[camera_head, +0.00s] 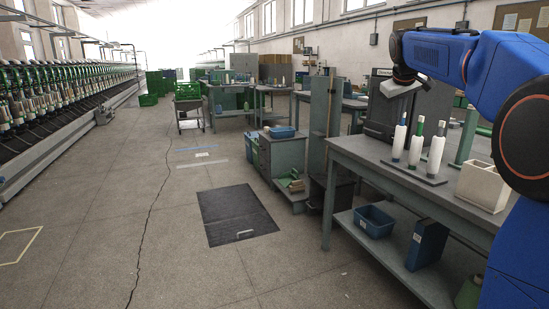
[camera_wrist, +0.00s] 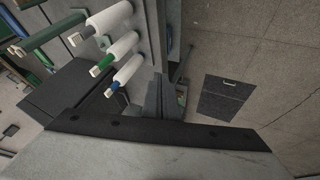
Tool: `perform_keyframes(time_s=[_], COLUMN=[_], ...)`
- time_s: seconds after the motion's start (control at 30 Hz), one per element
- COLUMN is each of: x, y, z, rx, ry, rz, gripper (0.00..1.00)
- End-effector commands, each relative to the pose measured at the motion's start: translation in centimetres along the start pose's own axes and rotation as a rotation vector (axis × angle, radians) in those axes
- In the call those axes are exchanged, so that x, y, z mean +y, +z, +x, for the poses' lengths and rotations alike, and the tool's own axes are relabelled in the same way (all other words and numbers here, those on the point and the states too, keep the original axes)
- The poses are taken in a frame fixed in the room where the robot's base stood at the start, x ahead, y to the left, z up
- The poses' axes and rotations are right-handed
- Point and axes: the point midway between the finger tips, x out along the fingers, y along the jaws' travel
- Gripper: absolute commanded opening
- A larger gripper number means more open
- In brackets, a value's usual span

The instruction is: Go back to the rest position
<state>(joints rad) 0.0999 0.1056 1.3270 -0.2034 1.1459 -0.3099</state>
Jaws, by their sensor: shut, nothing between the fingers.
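My gripper (camera_head: 400,88) hangs at the end of my blue arm, above the grey workbench (camera_head: 385,163) at the right of the head view. It is shut and holds nothing. In the wrist view my gripper (camera_wrist: 160,135) fills the lower part as a dark band and a pale grey surface. Below it, several yarn bobbins with white windings stand upright on a dark base plate (camera_head: 413,173). One has a green tube (camera_head: 416,150) and one a blue tube (camera_head: 399,140). In the wrist view they show at the upper left, apart from my gripper.
A white box (camera_head: 483,187) stands on the bench beside the bobbins. A dark mat (camera_head: 236,214) lies on the floor. A long spinning machine (camera_head: 50,115) runs along the left. The floor between is open.

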Motion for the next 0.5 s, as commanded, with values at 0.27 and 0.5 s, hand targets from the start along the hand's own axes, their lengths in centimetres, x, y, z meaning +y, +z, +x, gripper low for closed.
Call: perform_keyframes(time_s=[0.27, 0.5], x=[-5.3, -10.0], y=[8.5, 16.8], z=[-3.7, -5.5], rx=[-0.008, -0.021], ry=[-0.056, -0.103], rz=[0.048, 0.094], gripper=[0.0, 0.0])
